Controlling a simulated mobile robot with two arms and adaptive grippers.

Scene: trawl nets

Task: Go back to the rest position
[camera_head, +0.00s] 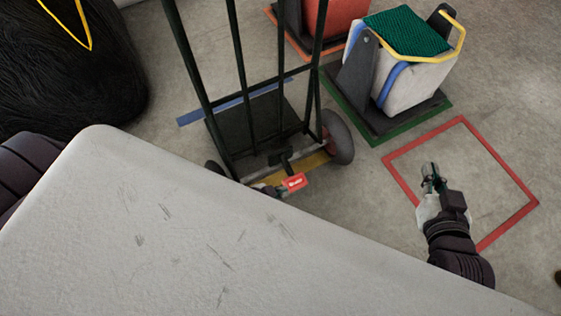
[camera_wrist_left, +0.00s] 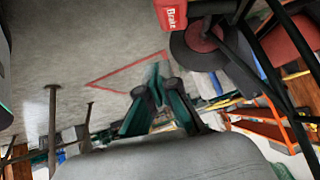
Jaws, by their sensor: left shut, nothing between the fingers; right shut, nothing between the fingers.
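My left gripper (camera_wrist_left: 157,82) shows in the left wrist view with its dark green fingers together and nothing between them. In the head view it is mostly hidden behind the pale slab in the foreground, close to the hand truck's red brake tag (camera_head: 294,182). That tag also shows at the top of the left wrist view (camera_wrist_left: 171,15). My right gripper (camera_head: 430,173) is shut and empty, held above the floor area framed by a red outline (camera_head: 506,170).
The hand truck (camera_head: 243,110) stands upright in the middle, with a wheel (camera_head: 338,138) at its right. A white container with a green net (camera_head: 407,32) sits on a green-edged base (camera_head: 393,127). A dark net pile (camera_head: 75,75) fills the upper left. Bare floor lies around the red outline.

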